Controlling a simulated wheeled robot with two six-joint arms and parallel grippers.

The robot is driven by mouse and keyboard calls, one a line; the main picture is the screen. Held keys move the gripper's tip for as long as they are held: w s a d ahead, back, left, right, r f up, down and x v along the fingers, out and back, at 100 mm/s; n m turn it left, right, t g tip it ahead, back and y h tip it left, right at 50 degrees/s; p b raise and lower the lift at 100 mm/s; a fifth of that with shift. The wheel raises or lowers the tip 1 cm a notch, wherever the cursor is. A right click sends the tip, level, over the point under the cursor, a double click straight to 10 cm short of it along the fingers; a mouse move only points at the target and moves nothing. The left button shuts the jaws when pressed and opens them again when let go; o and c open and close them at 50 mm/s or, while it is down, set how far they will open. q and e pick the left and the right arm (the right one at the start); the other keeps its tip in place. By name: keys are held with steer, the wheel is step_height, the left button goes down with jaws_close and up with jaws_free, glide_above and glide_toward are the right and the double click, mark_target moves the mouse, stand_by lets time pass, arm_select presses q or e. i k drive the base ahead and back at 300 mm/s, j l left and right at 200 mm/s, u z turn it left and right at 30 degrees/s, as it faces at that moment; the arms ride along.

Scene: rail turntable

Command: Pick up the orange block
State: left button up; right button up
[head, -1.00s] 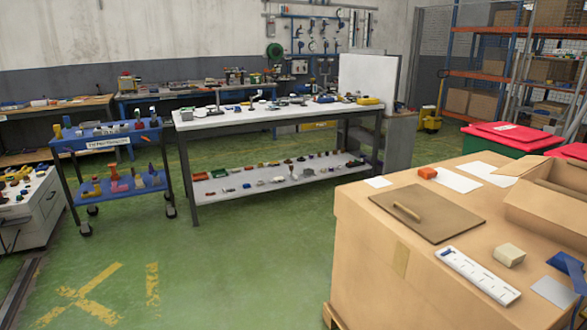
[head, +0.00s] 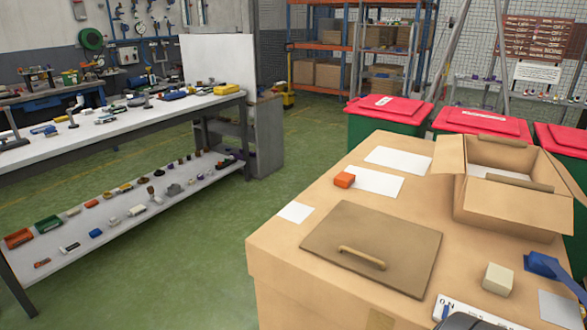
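The orange block (head: 344,180) is a small box shape. It lies on top of the large cardboard-brown box (head: 270,262), on or against the left end of a white sheet (head: 378,184). It is fully visible, with nothing on it. Neither of my grippers can be made out in the head view. A dark rounded shape shows at the bottom edge, too cut off to identify.
A brown board with a handle (head: 372,252) lies in front of the orange block. An open carton (head: 510,205) stands to its right. A beige block (head: 498,279) lies nearer. Red-lidded bins (head: 388,108) stand behind. Green floor (head: 200,290) is clear at left.

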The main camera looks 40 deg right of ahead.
mark_target(344, 180)
steer(key=i+j, duration=0.1)
steer(key=i, duration=0.65)
steer(key=i+j, duration=0.15)
steer(key=i, duration=0.6)
steer(key=i+z, duration=0.2)
steer(key=z, duration=0.25)
steer(key=i+z, duration=0.25)
steer(key=z, duration=0.2)
steer(key=i+j+z, duration=0.15)
steer(key=z, duration=0.3)
steer(key=i+j+z, duration=0.2)
steer(key=z, duration=0.2)
steer(key=i+z, duration=0.15)
steer(key=z, duration=0.3)
steer(key=i+j+z, duration=0.1)
steer(key=z, duration=0.4)
steer(key=i+j+z, duration=0.1)
steer(key=z, duration=0.35)
steer(key=i+j+z, duration=0.1)
steer(key=j+z, duration=0.15)
steer(key=z, duration=0.2)
